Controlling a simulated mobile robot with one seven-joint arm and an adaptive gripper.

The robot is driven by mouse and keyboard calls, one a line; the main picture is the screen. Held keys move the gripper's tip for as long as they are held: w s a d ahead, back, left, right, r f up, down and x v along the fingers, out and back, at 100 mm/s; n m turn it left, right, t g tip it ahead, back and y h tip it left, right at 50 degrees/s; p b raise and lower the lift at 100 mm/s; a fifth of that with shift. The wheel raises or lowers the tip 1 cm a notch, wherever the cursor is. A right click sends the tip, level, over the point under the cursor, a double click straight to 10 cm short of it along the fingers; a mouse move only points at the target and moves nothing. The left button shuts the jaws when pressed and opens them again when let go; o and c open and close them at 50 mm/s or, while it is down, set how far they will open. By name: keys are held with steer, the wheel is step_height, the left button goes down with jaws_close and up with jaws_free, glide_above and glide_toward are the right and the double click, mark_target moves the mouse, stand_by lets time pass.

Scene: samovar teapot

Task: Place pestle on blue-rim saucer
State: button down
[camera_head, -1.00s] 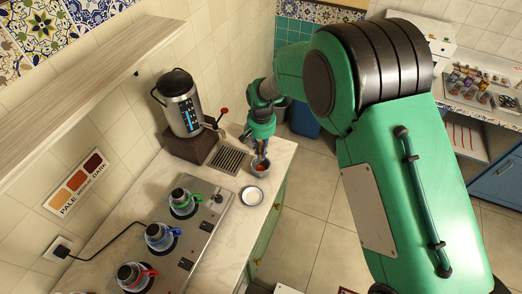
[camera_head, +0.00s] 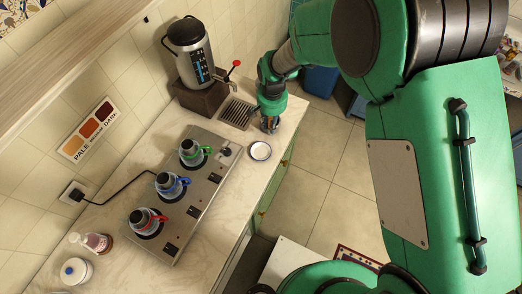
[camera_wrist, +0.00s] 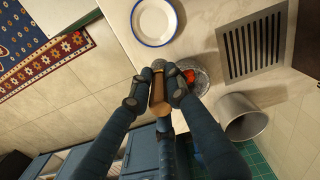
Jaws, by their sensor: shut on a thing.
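My gripper (camera_wrist: 156,92) is shut on the pestle (camera_wrist: 158,98), a brown wooden rod with a grey rounded end, in the wrist view. In the head view my gripper (camera_head: 270,126) is beyond the saucer, and the pestle is hard to make out there. The white blue-rim saucer (camera_wrist: 154,42) lies on the counter at the top of the wrist view, and it is empty. It also shows near the counter's edge in the head view (camera_head: 260,151). The pestle appears apart from the saucer.
A glass-like bowl with red contents (camera_wrist: 203,82) stands beside my gripper. A metal cup (camera_wrist: 243,118) and a drain grate (camera_wrist: 253,45) are to its right. A samovar (camera_head: 188,55) stands behind. Several pots, including a green-handled one (camera_head: 190,148), stand on the hotplate (camera_head: 200,180).

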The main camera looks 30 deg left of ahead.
steer(key=s+d+f, duration=0.1)
steer(key=s+d, duration=0.4)
steer(key=s, duration=0.3)
steer(key=s+d+f+m, duration=0.1)
steer(key=s+d, duration=0.4)
steer(key=s, duration=0.4)
steer(key=shift+f, duration=0.35)
glide_toward(261, 152)
steer(key=shift+a, duration=0.1)
steer(key=shift+f, duration=0.15)
steer(key=shift+f, duration=1.65)
steer(key=shift+f, duration=0.15)
